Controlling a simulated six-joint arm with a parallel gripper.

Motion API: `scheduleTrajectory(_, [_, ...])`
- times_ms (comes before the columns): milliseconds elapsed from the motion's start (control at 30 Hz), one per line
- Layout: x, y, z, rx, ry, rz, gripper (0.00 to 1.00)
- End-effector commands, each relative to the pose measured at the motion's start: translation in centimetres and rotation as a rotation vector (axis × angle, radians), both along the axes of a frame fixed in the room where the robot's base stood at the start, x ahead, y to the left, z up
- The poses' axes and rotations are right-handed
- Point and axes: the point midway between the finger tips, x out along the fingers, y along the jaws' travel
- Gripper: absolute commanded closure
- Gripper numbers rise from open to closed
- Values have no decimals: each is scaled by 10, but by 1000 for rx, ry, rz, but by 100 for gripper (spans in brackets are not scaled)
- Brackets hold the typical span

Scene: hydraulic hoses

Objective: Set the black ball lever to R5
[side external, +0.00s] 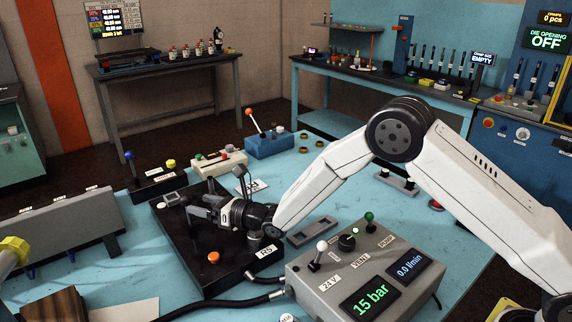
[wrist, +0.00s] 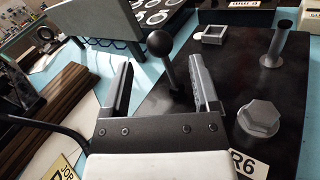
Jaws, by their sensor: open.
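The black ball lever (wrist: 159,43) stands on a black base plate (wrist: 236,76) in the wrist view, its stem leaning slightly. My gripper (wrist: 160,62) is open, with one finger on each side of the lever; a gap shows on both sides. In the side view my gripper (side external: 190,207) is low over the black plate (side external: 178,236), and I cannot make out the ball there.
On the plate are a grey hex knob (wrist: 258,117), a grey post (wrist: 279,48) and a square grey frame (wrist: 216,34). An orange knob (side external: 213,258) shows in the side view. A grey control box (side external: 350,278) stands right of the plate; a grey rail block (side external: 62,230) is left.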

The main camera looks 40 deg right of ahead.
Motion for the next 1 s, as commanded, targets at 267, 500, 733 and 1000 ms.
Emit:
scheduleTrajectory(267, [17, 12, 0, 1, 1, 0, 22])
scheduleTrajectory(500, [35, 24, 0, 1, -1, 1, 22])
scheduleTrajectory(733, [49, 33, 0, 0, 1, 0, 22])
scheduleTrajectory(1000, [57, 39, 0, 0, 1, 0, 22])
